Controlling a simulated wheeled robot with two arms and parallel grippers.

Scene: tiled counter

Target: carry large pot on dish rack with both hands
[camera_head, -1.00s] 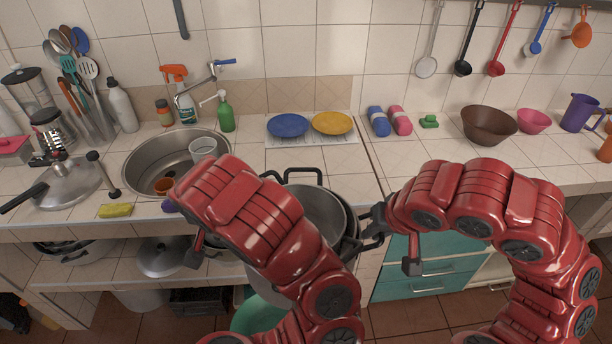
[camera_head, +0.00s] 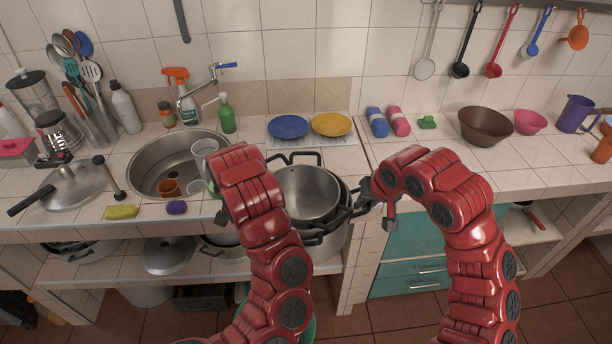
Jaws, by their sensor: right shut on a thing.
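The large grey metal pot (camera_head: 308,192) is in the middle of the head view, at the counter's front edge, with its open top facing up. Dark rims and handles show around and below it, so it seems stacked with other pots; I cannot tell exactly how. My right gripper (camera_head: 364,196) is shut on a dark handle at the pot's right side. My left arm reaches to the pot's left side, but its own links hide the left gripper. A pale rack or mat (camera_head: 335,141) lies behind the pot, under a blue plate (camera_head: 288,127) and a yellow plate (camera_head: 332,124).
The sink (camera_head: 150,170) holds cups, left of the pot. A sponge (camera_head: 121,212) and a purple item (camera_head: 176,207) lie at the front edge. Bowls (camera_head: 486,126) stand at the right. The counter right of the plates' front is mostly clear.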

